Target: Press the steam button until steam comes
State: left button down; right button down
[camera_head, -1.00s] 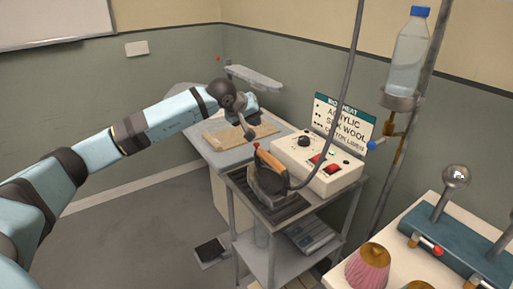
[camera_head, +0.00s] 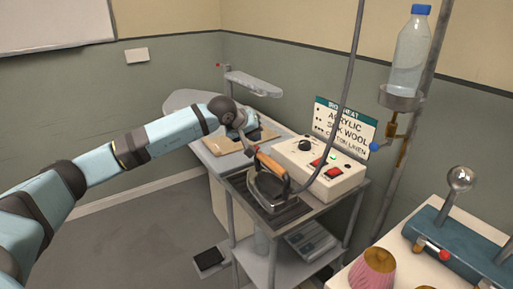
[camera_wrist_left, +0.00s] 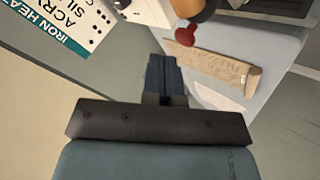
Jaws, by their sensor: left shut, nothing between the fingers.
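The iron (camera_head: 268,188) stands on a dark slatted rest, its orange-brown handle (camera_head: 272,165) on top. In the left wrist view a red knob-like button (camera_wrist_left: 186,32) sits at the end of the brown handle (camera_wrist_left: 196,8). My left gripper (camera_head: 252,146) is shut and empty, close to the handle's far end. In the left wrist view its fingertips (camera_wrist_left: 162,62) are near the red button and appear apart from it; exact contact cannot be told in the head view. No steam shows. My right gripper is not in view.
A white control box (camera_head: 318,168) with red switches stands behind the iron, before a fabric sign (camera_head: 345,126). A hose rises from the iron. A water bottle (camera_head: 411,55) hangs on a pole at right. A pale ironing board (camera_head: 215,150) lies beyond.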

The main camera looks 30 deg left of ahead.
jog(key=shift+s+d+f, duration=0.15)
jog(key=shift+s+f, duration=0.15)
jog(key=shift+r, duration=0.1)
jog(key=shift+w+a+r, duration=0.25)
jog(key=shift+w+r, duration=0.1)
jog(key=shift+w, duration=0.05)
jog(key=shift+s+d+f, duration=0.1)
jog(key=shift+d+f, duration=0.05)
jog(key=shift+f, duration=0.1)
pick_arm(q)
jog(key=shift+f, duration=0.1)
jog(key=shift+f+b, duration=0.35)
jog(key=shift+b, duration=0.15)
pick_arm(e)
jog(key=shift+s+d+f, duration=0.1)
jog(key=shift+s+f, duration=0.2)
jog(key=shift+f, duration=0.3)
